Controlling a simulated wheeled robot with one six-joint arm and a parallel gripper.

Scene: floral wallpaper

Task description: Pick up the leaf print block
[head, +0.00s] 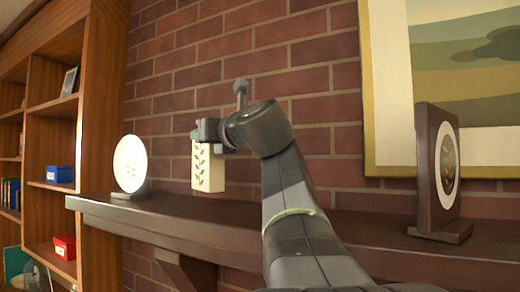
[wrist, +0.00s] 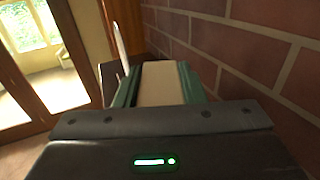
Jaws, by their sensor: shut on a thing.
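The leaf print block (head: 208,170) is a cream upright block with a red and green leaf pattern. In the head view it hangs below my gripper (head: 206,133), which is shut on its top. The block's lower edge appears just above the mantel shelf (head: 240,238), but I cannot tell for sure whether it touches. In the wrist view the block's plain cream face (wrist: 161,84) sits between the two greenish fingers of my gripper (wrist: 160,88). The block's lower end is hidden there.
A round white plate (head: 130,164) on a stand is left of the block. A dark framed piece (head: 432,170) stands at the shelf's right. A brick wall (head: 300,110) with a large picture (head: 460,85) is close behind. A wooden bookcase (head: 55,130) is at left.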

